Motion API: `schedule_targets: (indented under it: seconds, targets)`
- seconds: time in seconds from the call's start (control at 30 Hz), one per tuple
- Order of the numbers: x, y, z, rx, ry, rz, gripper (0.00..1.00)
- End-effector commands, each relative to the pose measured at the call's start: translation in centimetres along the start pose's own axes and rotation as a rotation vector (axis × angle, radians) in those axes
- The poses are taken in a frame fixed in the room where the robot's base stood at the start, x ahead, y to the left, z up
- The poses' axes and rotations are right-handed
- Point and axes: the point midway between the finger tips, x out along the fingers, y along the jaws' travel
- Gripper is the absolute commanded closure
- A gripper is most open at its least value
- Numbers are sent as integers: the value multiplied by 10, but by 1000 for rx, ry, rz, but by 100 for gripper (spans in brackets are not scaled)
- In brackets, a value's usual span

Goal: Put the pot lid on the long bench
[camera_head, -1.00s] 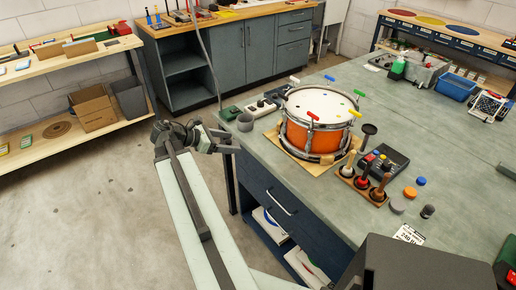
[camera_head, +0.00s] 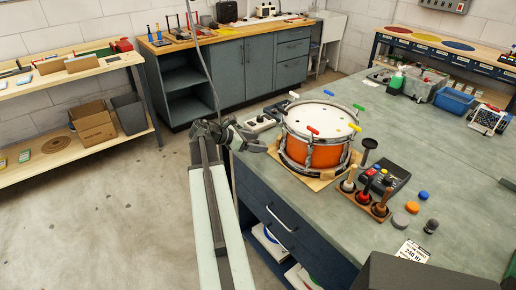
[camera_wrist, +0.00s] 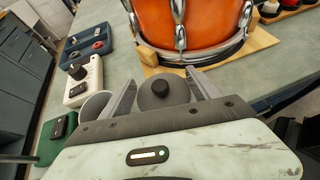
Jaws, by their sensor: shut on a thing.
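In the wrist view the pot lid (camera_wrist: 150,99) is a grey disc with a black knob, seen between my two fingers. My gripper (camera_wrist: 167,92) is shut on it. In the head view my gripper (camera_head: 257,138) is at the near left edge of the grey-topped drum bench (camera_head: 440,165), just left of the drum. The lid cannot be made out clearly there. Which bench is the long one I cannot tell; a wood-topped bench (camera_head: 220,34) with dark cabinets stands along the back wall.
The orange drum (camera_head: 312,150) stands close right of my gripper; it also shows in the wrist view (camera_wrist: 205,25). A grey cup (camera_wrist: 93,104) and white box (camera_wrist: 84,80) are left of the lid. A wooden shelf unit (camera_head: 70,75) stands left. Floor between is clear.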

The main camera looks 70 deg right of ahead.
Motion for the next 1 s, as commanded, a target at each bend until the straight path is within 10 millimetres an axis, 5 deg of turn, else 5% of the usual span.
schedule_targets:
  seconds: [0.07, 0.23, 0.8, 0.83, 1.0]
  targets:
    - [11, 5, 2, 1, 0, -1, 67]
    - [26, 3, -32, 0, 0, 0, 67]
    - [28, 3, -38, 0, 0, 1, 67]
    - [27, 3, -37, 0, 0, 1, 23]
    - [27, 3, -36, 0, 0, 1, 20]
